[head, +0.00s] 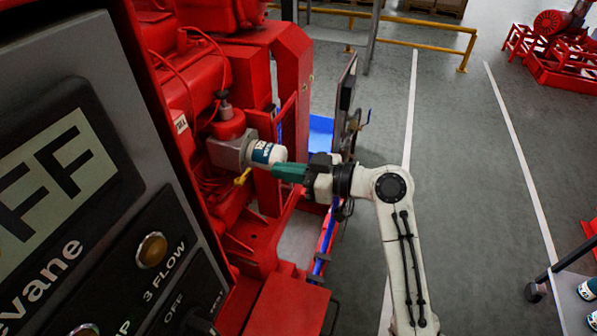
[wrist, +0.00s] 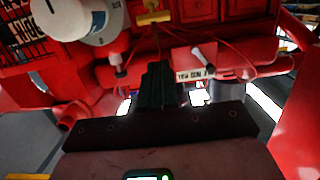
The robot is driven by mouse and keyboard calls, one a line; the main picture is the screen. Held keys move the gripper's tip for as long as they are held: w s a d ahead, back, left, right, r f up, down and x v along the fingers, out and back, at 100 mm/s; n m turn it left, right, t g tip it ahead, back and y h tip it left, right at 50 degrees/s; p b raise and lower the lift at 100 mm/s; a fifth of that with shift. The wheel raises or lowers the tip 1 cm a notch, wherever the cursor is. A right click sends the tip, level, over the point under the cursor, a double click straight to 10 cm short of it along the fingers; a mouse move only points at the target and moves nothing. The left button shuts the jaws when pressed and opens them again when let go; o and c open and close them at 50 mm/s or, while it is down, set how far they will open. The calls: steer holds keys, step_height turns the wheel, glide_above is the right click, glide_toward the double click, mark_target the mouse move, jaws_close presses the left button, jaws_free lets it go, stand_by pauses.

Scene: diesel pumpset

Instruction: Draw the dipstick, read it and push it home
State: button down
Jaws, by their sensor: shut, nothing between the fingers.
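A small yellow handle (head: 242,177), which looks like the dipstick's grip, sticks out of the red engine (head: 190,95) just below the white filter. In the wrist view the yellow handle (wrist: 153,17) is at the top centre, beyond my fingertips and apart from them. Whether it is fully seated I cannot tell. My gripper (head: 277,171) has green fingers, closed together and empty, close to the white filter and to the right of the yellow handle. In the wrist view the gripper (wrist: 155,68) points at the red engine side. No oil mark is visible.
The white filter (head: 267,154) is right beside my fingertips; it also shows in the wrist view (wrist: 65,18). Red hoses (wrist: 235,68) and a white-tipped lever (wrist: 198,53) lie near. A grey control panel (head: 60,180) fills the left. Open floor (head: 470,180) lies right.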

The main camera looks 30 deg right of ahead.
mark_target(246, 177)
steer(key=w+a+f, duration=0.3)
steer(key=w, duration=0.2)
steer(key=shift+w+a+f+p, duration=0.15)
steer(key=shift+a+f+p, duration=0.25)
steer(key=shift+w+a+f+b, duration=0.1)
steer(key=shift+w+f+b, duration=0.1)
steer(key=shift+f+b, duration=0.3)
steer(key=w+a+f+b, duration=0.3)
steer(key=w+f+b, duration=0.2)
steer(key=f+b, duration=0.3)
steer(key=shift+a+f+b, duration=0.15)
steer(key=shift+a+b, duration=0.25)
steer(key=shift+b, duration=0.65)
